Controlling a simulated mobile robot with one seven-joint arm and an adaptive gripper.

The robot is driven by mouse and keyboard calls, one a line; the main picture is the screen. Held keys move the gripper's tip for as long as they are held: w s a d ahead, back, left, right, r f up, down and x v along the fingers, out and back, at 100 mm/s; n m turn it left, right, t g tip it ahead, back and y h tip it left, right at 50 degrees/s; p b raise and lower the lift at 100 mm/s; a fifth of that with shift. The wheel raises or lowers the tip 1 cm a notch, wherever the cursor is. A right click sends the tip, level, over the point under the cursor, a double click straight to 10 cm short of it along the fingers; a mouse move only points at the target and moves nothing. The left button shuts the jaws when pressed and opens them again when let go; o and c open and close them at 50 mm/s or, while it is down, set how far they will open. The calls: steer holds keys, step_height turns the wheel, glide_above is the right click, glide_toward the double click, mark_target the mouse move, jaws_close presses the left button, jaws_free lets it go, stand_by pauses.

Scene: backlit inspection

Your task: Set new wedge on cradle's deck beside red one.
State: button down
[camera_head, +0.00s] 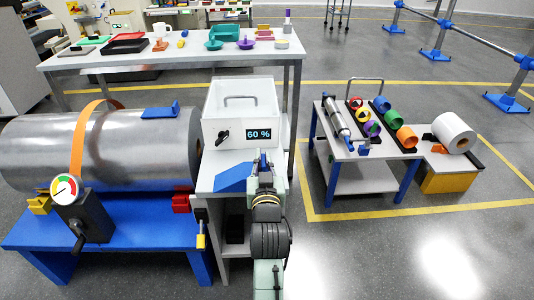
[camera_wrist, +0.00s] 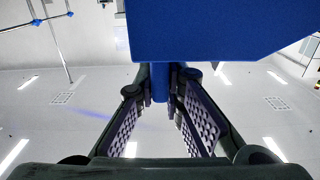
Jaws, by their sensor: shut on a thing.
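My gripper (camera_head: 263,163) is shut on the stem of a blue wedge (camera_head: 234,178), over or on the grey side stand; I cannot tell if the wedge touches it. In the wrist view the wedge (camera_wrist: 215,30) fills the top, its stem between my fingers (camera_wrist: 160,88). The blue cradle (camera_head: 135,246) at left carries a large metal roll (camera_head: 135,150). The red wedge (camera_head: 181,203) sits on the cradle's deck at the roll's right end, left of my gripper. A yellow wedge (camera_head: 39,205) sits at the roll's left end.
An orange strap (camera_head: 77,150) with a dial gauge (camera_head: 65,189) crosses the roll. A white box with a 60 % display (camera_head: 258,134) stands behind my gripper. A yellow-handled piece (camera_head: 201,236) hangs at the cradle's right edge. Open floor (camera_head: 380,250) lies to the right.

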steer(key=w+d+f+p, duration=0.1)
steer(key=w, duration=0.2)
steer(key=w+d+f+p, duration=0.1)
steer(key=w, duration=0.2)
steer(key=w+d+f+p, duration=0.1)
steer(key=w, duration=0.2)
steer(key=shift+w+f, duration=0.15)
steer(key=shift+w, duration=0.2)
steer(key=shift+f, duration=0.35)
steer(key=shift+f, duration=0.15)
steer(key=c, duration=1.7)
jaws_free()
steer(key=shift+f, duration=0.1)
